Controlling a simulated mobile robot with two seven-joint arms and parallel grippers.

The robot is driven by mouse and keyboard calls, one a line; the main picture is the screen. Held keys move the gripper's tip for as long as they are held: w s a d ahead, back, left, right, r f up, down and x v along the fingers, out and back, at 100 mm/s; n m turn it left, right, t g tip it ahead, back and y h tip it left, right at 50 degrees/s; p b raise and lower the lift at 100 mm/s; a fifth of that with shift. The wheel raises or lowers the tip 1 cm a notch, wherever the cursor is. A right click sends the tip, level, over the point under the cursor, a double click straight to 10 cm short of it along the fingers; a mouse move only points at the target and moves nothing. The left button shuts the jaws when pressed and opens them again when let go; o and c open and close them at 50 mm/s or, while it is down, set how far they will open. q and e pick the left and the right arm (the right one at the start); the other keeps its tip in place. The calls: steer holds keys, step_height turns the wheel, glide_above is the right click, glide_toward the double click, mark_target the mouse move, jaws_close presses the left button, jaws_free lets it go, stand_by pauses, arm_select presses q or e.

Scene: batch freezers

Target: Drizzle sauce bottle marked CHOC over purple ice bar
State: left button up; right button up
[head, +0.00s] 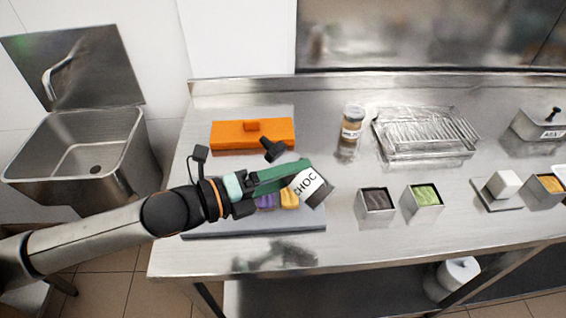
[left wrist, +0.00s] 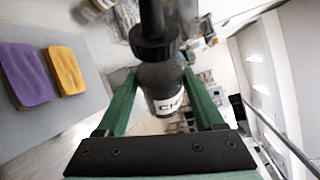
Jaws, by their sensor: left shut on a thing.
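My left gripper (head: 303,172) has green fingers shut on the dark sauce bottle (head: 318,193), whose white label reads CHOC. The bottle is tilted in the head view, its black nozzle toward the upper left and its base toward the lower right. In the left wrist view the bottle (left wrist: 160,76) sits between both fingers, nozzle at the top. The purple ice bar (head: 265,201) lies on a grey board below the gripper, partly hidden by it. It shows whole in the left wrist view (left wrist: 27,76), beside a yellow bar (left wrist: 66,70). My right gripper is not in view.
The grey board (head: 255,225) lies at the counter's front left. An orange lidded tray (head: 230,136) is behind it. A second labelled bottle (head: 352,120), a wire rack (head: 425,132) and small tubs (head: 376,202) stand to the right. A sink (head: 85,150) is far left.

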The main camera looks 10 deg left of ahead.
arm_select(q)
steer(key=f+n+h+b, duration=0.1)
steer(key=f+n+b, duration=0.1)
steer(key=n+b, duration=0.1)
steer(key=f+n+t+h+b, duration=0.1)
steer(key=f+n+b, duration=0.2)
steer(key=b, duration=0.3)
steer(key=shift+s+d+f, duration=0.1)
steer(key=shift+d+f, duration=0.1)
steer(key=shift+f, duration=0.05)
steer(key=r+n, duration=0.1)
steer(key=r+n+t+p, duration=0.1)
steer(key=a+r+n, duration=0.1)
steer(key=n, duration=0.1)
steer(key=shift+w+t+h+p, duration=0.3)
steer(key=shift+w+a+r+n+t+p, duration=0.1)
steer(key=shift+a+r+n+t+p, duration=0.2)
steer(key=shift+n, duration=0.3)
steer(key=shift+w+a+r+n+t+p, duration=0.15)
steer(key=shift+n+t, duration=0.25)
steer(key=shift+n, duration=0.2)
steer(key=shift+s+d, duration=0.1)
steer(key=m+g+p, duration=0.1)
steer(key=m, duration=0.1)
steer(key=shift+r+m, duration=0.15)
steer(key=shift+m, duration=0.15)
steer(key=shift+m+g, duration=0.4)
steer(key=shift+m, duration=0.4)
